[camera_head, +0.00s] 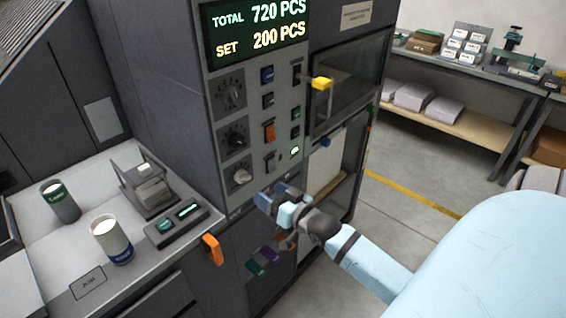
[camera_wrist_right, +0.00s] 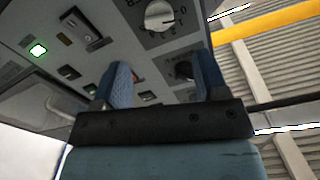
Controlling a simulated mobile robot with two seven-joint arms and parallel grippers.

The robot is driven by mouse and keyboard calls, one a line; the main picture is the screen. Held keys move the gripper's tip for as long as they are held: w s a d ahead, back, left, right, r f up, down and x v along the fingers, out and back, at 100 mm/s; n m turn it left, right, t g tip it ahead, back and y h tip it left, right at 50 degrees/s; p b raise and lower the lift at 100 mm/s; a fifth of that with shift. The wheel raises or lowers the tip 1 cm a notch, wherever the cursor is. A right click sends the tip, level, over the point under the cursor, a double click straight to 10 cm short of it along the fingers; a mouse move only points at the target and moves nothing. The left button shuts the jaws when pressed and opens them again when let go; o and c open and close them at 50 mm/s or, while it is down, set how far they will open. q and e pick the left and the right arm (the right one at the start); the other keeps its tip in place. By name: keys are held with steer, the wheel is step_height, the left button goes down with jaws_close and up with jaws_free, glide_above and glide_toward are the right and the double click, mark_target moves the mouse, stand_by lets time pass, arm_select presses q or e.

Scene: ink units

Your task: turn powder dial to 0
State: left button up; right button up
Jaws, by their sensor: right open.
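Three round dials sit in a column on the grey machine's control panel: a top dark dial (camera_head: 228,91), a middle dark dial (camera_head: 234,138) and a bottom dial with a pale knob (camera_head: 240,175). I cannot read which is the powder dial. In the right wrist view the pale knob (camera_wrist_right: 160,15) shows at the top, beyond the fingers, and a dark dial (camera_wrist_right: 183,70) is partly hidden behind a finger. My right gripper (camera_head: 268,195) is open and empty, below and right of the pale knob, apart from it; its two blue fingers show in the wrist view (camera_wrist_right: 160,72). My left gripper is out of view.
A display (camera_head: 257,27) reads TOTAL 720 PCS and SET 200 PCS. Switches, an orange rocker (camera_head: 269,131) and a lit green button (camera_head: 294,152) are right of the dials. A yellow handle (camera_head: 322,83) juts out. A side counter (camera_head: 90,170) holds two cans.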

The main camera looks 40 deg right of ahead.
steer(key=shift+s+d, duration=0.15)
steer(key=shift+s, duration=1.95)
steer(key=s+a+f+n+g+p, duration=0.2)
steer(key=s+a+f, duration=0.4)
steer(key=a, duration=0.3)
steer(key=s+a+f+n+g+y+p, duration=0.1)
steer(key=s+a+f+n+g+p, duration=0.2)
steer(key=s+a+f, duration=0.4)
steer(key=shift+s+a+f+g+y+p, duration=0.3)
steer(key=shift+a+f+g+p, duration=0.35)
steer(key=shift+a+g, duration=0.4)
steer(key=shift+w, duration=0.1)
